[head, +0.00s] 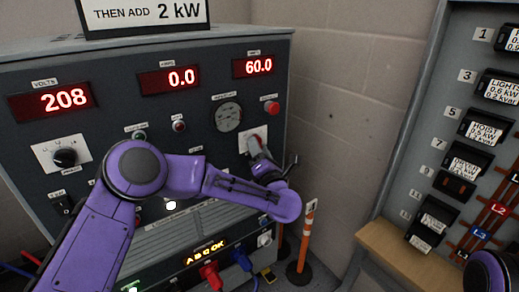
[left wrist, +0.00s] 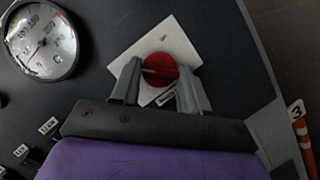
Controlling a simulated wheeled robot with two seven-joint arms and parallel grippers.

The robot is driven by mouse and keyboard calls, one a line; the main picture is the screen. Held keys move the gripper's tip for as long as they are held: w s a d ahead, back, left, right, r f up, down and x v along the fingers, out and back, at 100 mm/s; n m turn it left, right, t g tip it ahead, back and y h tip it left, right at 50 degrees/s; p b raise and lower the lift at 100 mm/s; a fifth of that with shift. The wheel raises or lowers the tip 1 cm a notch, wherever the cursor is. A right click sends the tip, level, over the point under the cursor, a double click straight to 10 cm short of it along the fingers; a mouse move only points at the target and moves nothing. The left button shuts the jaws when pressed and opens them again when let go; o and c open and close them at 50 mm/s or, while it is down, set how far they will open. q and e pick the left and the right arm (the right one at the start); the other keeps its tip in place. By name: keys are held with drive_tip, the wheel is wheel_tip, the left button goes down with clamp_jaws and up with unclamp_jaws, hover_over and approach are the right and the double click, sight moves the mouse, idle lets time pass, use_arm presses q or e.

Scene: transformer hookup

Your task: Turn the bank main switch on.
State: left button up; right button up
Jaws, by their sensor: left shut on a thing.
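A red round rotary switch (left wrist: 160,66) sits on a white square plate (left wrist: 183,44) on the dark cabinet. Its plate also shows in the head view (head: 244,136), right of the round gauge. The print on the plate is too small to read. My left gripper (left wrist: 157,88) is shut on the red switch, one finger on each side of it. In the head view my left gripper (head: 256,147) reaches the plate from below, and its fingers hide most of the switch. My right gripper is not in view.
The cabinet's displays read volts 208 (head: 50,101), amps 0.0 (head: 170,79) and 60.0 (head: 253,66). A red button (head: 271,107) sits just above the plate. A breaker panel (head: 405,115) stands at right. An orange post (head: 304,243) stands between them.

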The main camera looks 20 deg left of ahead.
use_arm(q)
drive_tip(key=m+g+h+p, duration=0.1)
drive_tip(key=m+p, duration=0.4)
drive_tip(key=m+g+h+p, duration=0.1)
drive_tip(key=m+g+p, duration=0.1)
drive_tip(key=m+p, duration=0.4)
drive_tip(key=r+m+g+h+p, duration=0.1)
drive_tip(key=m+g+p, duration=0.1)
drive_tip(key=m+p, duration=0.3)
drive_tip(key=shift+r+m, duration=0.1)
drive_tip(key=shift+m, duration=0.2)
drive_tip(key=shift+p, duration=0.3)
drive_tip(key=o, duration=1.1)
drive_tip(key=shift+c, duration=0.2)
drive_tip(key=b+v, duration=0.2)
drive_tip(key=v, duration=0.8)
drive_tip(key=shift+s+r, duration=0.15)
drive_tip(key=shift+s, duration=0.05)
drive_tip(key=shift+d, duration=0.15)
